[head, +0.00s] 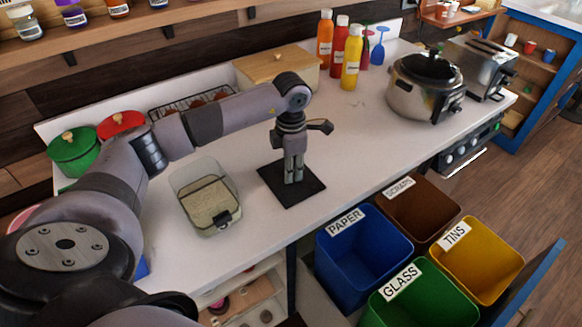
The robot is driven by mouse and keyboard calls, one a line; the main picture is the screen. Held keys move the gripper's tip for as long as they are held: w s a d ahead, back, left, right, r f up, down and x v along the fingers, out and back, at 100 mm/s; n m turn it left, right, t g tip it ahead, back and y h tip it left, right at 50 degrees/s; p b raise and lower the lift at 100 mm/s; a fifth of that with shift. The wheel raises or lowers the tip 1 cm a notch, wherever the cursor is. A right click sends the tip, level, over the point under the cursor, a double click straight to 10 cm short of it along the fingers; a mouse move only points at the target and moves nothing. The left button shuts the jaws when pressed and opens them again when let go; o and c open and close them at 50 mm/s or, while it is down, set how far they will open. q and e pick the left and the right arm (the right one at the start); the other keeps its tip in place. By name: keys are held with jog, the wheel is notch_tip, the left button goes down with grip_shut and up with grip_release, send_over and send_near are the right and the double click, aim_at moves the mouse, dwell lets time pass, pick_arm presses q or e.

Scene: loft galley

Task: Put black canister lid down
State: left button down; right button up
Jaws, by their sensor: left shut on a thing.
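The black canister lid (306,194) shows as a flat, dark square at the middle of the white counter. My left gripper (293,179) points straight down over its middle, with its fingers shut close together. The fingers hide the part that they hold. I cannot tell whether the lid rests on the counter or is held just above it. My right gripper is not in view.
A clear container (190,178) with pale contents stands left of the lid. A green pot (75,160) and red pot (121,121) stand far left. Bottles (352,70) and a steel cooker (415,93) stand behind. Bins (350,266) stand below the counter's front edge.

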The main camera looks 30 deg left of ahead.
pick_arm(q)
jog(key=c, duration=1.4)
grip_release()
jog(key=shift+f, duration=0.1)
jog(key=shift+r, duration=0.3)
notch_tip(320, 180, up, 12)
jog(key=b, duration=0.2)
jog(key=shift+f+b, duration=0.1)
jog(key=shift+b, duration=0.25)
